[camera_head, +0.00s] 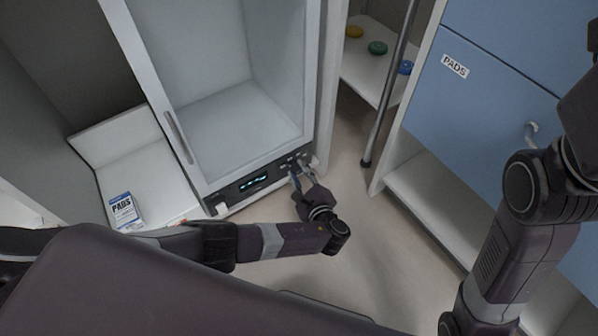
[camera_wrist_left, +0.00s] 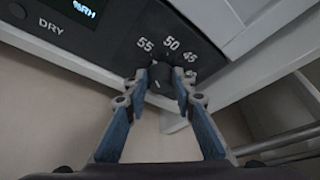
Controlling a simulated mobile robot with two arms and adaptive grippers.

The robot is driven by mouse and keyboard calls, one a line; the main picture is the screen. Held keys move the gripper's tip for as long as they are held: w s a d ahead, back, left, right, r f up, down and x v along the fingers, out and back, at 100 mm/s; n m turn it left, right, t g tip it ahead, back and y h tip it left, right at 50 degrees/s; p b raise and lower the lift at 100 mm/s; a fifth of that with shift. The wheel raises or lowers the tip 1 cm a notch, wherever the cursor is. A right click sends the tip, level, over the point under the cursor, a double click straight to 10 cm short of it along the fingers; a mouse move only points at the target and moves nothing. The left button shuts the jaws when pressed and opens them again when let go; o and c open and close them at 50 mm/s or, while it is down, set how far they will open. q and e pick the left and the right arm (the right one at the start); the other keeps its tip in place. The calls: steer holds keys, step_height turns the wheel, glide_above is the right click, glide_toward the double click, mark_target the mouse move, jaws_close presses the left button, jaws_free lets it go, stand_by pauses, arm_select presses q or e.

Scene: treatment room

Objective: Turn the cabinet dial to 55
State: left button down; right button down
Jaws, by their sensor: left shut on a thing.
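The cabinet dial (camera_wrist_left: 161,76) is a dark round knob on the black control panel (camera_wrist_left: 98,45), below the printed marks 55, 50 and 45. In the left wrist view, 55 is at its upper left, 50 above and 45 at its right. A small light mark shows on the knob, but I cannot tell which number it points to. My left gripper (camera_head: 297,172) is at the right end of the panel (camera_head: 228,192), its fingers on either side of the dial, shut on it. In the head view the gripper covers the dial. My right gripper is out of view.
The lit display (camera_head: 254,181) is left of the dial. The cabinet's framed door (camera_head: 172,118) is at the left of the chamber. Blue drawers (camera_head: 490,85) and a metal pole (camera_head: 385,100) are to the right.

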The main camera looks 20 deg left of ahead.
mark_target(294, 145)
arm_select(q)
steer(key=c, duration=1.6)
jaws_free()
steer(key=shift+r, duration=5)
